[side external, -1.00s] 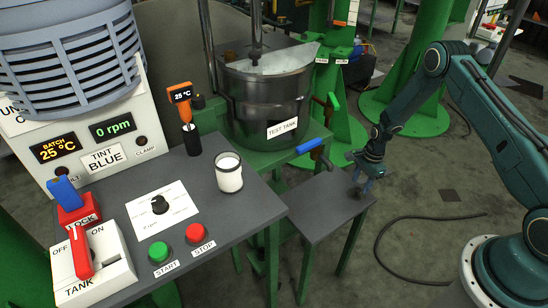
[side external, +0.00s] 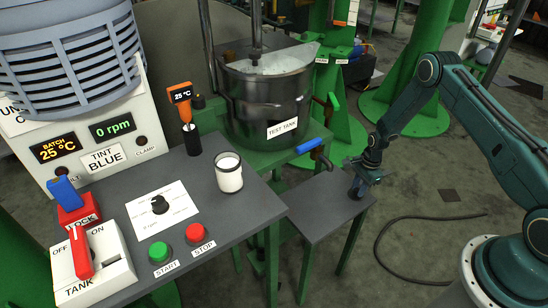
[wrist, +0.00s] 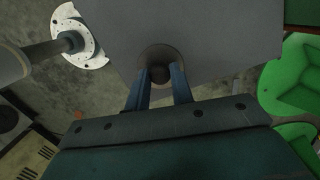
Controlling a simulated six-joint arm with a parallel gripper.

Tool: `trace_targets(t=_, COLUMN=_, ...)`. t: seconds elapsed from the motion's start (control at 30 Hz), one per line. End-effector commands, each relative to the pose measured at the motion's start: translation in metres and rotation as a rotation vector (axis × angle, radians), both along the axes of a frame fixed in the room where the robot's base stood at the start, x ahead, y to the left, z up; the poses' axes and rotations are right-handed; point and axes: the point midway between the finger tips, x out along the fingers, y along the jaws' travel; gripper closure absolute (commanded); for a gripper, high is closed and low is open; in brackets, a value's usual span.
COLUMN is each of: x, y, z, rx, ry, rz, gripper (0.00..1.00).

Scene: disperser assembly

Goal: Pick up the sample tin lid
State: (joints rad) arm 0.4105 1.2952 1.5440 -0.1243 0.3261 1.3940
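The sample tin lid (wrist: 160,55) shows in the wrist view as a dark round disc with a round knob, lying on the small grey side table. My gripper (wrist: 161,74) points down at it, with one blue finger on each side of the knob. The fingers look apart, with the knob between them; whether they touch it is unclear. In the side view my gripper (side external: 357,189) is low over the side table, and the lid is mostly hidden by it. A white-filled tin (side external: 229,177) stands open on the larger bench.
The side table (side external: 318,212) is otherwise clear. A blue-handled lever (side external: 309,146) and the test tank (side external: 265,105) stand behind it. The larger bench holds a thermometer (side external: 181,94), start and stop buttons (side external: 177,243), and switches.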

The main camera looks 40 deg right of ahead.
Motion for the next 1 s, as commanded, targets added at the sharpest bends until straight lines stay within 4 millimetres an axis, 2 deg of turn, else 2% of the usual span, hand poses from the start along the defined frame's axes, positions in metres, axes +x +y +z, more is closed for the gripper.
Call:
trace_targets(t=0.03, x=0.000, y=0.000, z=0.000, rx=0.000, ry=0.000, rz=0.000, gripper=0.88)
trace_targets(t=0.1, x=0.000, y=0.000, z=0.000, rx=0.000, ry=0.001, rz=0.000, gripper=0.99)
trace_targets(t=0.63, x=0.000, y=0.000, z=0.004, rx=0.000, ry=0.000, rz=0.000, gripper=0.99)
trace_targets(t=0.87, x=0.001, y=0.000, z=0.022, rx=0.000, ry=-0.002, rz=0.000, gripper=0.99)
trace_targets(t=1.0, x=0.001, y=0.000, z=0.041, rx=0.000, ry=-0.002, rz=0.000, gripper=0.99)
